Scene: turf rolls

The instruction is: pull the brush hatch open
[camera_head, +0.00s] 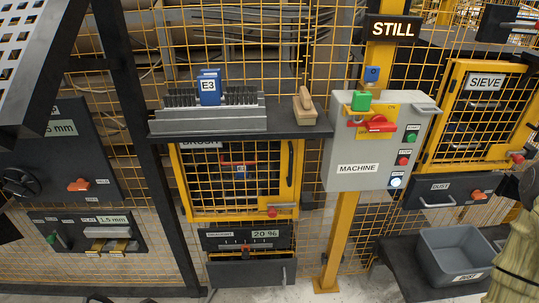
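The brush hatch (236,212) is a yellow-framed mesh door below the dark shelf in the middle of the camera_head view. Its label is partly cut off by the shelf edge. The hatch looks shut, level with its surround. A dark upright handle (290,163) is on its right side, and a red knob (272,212) sits at its lower right. Behind the mesh, a red bar and a blue tag show. I cannot make out my gripper anywhere in this view.
The dark shelf (300,132) juts out above the hatch, holding a brush block tagged E3 (209,88) and a wooden-handled tool (304,105). A grey MACHINE box (357,169) stands right of the hatch. A grey bin (455,255) stands lower right.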

